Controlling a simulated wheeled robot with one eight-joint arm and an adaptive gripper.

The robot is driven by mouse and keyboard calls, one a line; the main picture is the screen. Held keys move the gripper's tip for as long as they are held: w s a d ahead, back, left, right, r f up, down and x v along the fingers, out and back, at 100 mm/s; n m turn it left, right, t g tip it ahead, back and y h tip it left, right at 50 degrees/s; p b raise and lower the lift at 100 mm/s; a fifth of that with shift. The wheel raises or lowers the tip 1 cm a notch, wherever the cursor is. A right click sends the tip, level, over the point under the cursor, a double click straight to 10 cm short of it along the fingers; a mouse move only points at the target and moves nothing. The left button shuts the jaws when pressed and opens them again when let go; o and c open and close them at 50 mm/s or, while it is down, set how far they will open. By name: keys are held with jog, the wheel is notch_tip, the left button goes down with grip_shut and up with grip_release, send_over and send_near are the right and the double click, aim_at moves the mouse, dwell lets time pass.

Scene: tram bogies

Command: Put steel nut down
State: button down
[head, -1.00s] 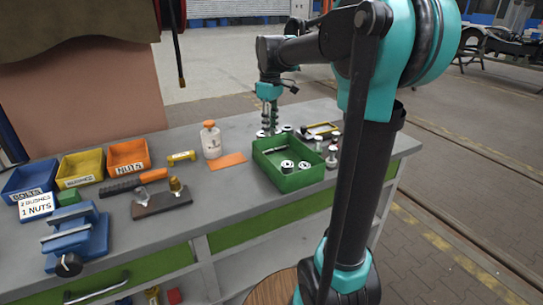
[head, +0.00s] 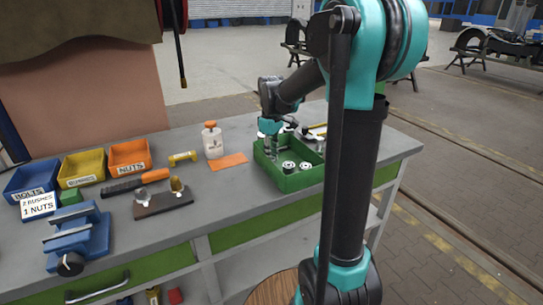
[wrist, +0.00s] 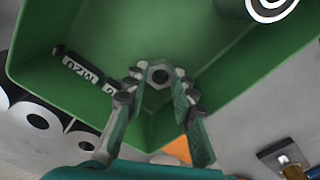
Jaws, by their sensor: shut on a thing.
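My gripper (wrist: 160,88) is shut on a steel nut (wrist: 159,74), a grey hexagonal ring between its fingertips in the wrist view. The green tray (wrist: 40,38) is beneath the nut, which is near one corner of the tray; I cannot tell whether it touches the tray floor. In the head view my gripper (head: 270,144) points down over the left back part of the green tray (head: 297,184), and the nut cannot be made out there. Two round bushes (head: 288,167) stand in the front part of the tray.
A dark labelled rod (wrist: 84,68) lies inside the tray near the gripper. Behind the tray are round parts and a yellow frame. An orange card (head: 229,160) and white bottle (head: 212,142) stand left; the blue, yellow and orange bins (head: 128,157) are farther left.

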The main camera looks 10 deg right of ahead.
jog(key=shift+f, duration=0.1)
jog(key=c, duration=1.5)
grip_release()
jog(key=shift+c, duration=0.2)
notch_tip(320, 180, up, 12)
